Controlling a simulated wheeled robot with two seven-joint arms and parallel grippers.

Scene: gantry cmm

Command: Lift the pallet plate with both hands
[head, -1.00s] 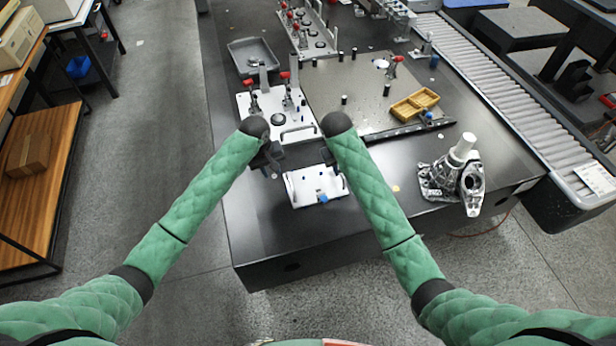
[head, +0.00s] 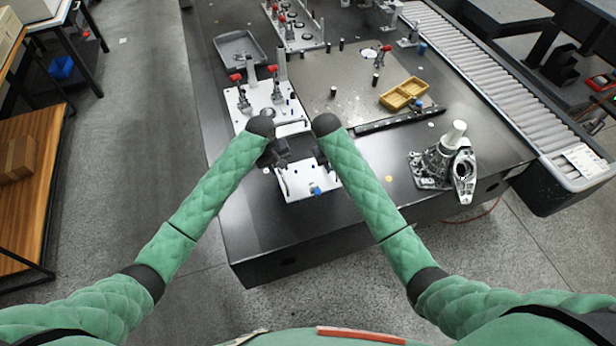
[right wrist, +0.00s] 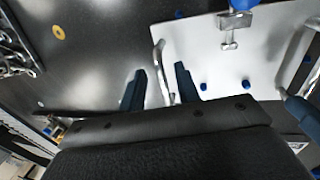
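The pallet plate (head: 300,187) is a small white plate with blue fittings and a metal handle at each side. It lies near the front of the dark table. It also shows in the right wrist view (right wrist: 205,60). My right gripper (right wrist: 160,88) is open, with the plate's bar handle (right wrist: 158,58) between its two separated fingers. In the head view my right forearm mostly hides it. My left gripper (head: 278,158) is at the plate's left side; its fingers are too dark and small to read. Part of it shows at the right edge of the right wrist view.
A white fixture plate (head: 240,107) with red-topped clamps lies just behind. A large grey plate (head: 330,75) holds a yellow tray (head: 408,93). A metal casting (head: 440,160) stands to the right. A roller conveyor (head: 500,90) runs along the far right.

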